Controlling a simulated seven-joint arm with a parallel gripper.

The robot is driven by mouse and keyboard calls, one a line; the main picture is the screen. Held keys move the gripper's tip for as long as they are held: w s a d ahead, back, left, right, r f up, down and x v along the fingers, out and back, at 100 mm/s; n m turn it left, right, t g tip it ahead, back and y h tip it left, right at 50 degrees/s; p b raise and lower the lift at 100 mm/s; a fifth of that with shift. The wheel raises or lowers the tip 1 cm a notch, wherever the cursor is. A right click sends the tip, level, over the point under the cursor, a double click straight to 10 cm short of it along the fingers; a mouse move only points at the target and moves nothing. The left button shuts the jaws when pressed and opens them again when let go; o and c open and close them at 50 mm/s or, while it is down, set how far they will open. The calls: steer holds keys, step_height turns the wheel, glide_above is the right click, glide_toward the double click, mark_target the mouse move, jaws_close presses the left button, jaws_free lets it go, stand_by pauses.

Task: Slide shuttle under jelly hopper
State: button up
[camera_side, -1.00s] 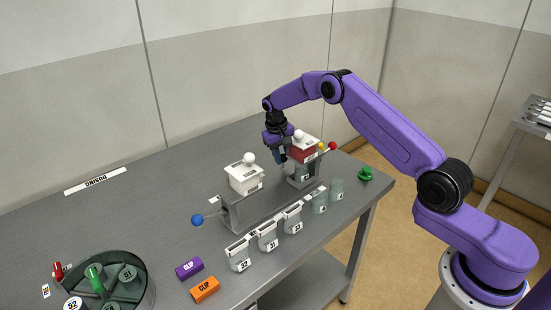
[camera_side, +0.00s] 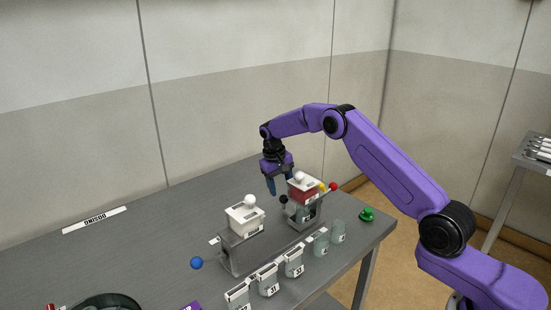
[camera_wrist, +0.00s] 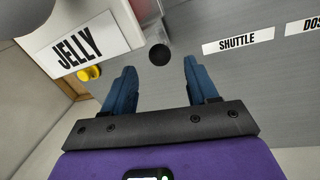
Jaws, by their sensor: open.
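The jelly hopper, with a red body and white knob, stands on the grey stand in the side view (camera_side: 303,189). Its white JELLY plate fills the upper left of the wrist view (camera_wrist: 82,47). A black ball knob (camera_side: 283,199) sits just left of that hopper. My gripper (camera_side: 271,188) is open and empty, above and behind the knob. In the wrist view the black knob (camera_wrist: 159,54) shows in the gap between my fingers (camera_wrist: 159,70), apparently beyond their tips. A blue ball knob (camera_side: 196,263) is at the other end. The shuttle body cannot be made out clearly.
A white hopper (camera_side: 245,216) stands on a grey block left of the jelly hopper. Several labelled jars (camera_side: 268,281) line the front. Red (camera_side: 333,186) and yellow (camera_side: 322,187) knobs and a green object (camera_side: 367,214) are at right.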

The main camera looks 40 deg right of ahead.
step_height(320, 180, up, 12)
steer(key=a, duration=0.2)
steer(key=shift+w+a+r, duration=0.2)
steer(key=shift+w, duration=0.05)
steer(key=s+a+r+n+t+y, duration=0.15)
steer(key=s+a+n, duration=0.25)
steer(key=s+a, duration=0.5)
steer(key=s+a+r+n+g, duration=0.1)
steer(key=s+a+r+n, duration=0.25)
steer(key=s+a, duration=0.55)
steer(key=s+d+f+n, duration=0.1)
steer(key=s+d+n, duration=0.1)
steer(key=s, duration=0.8)
steer(key=s+d+f+n, duration=0.2)
steer(key=s+d+n, duration=0.1)
steer(key=s, duration=0.7)
steer(key=s+d+f+n+y, duration=0.1)
steer(key=s+d+f+n, duration=0.1)
steer(key=s, duration=0.8)
steer(key=shift+s+d, duration=0.3)
steer(key=shift+d, duration=0.4)
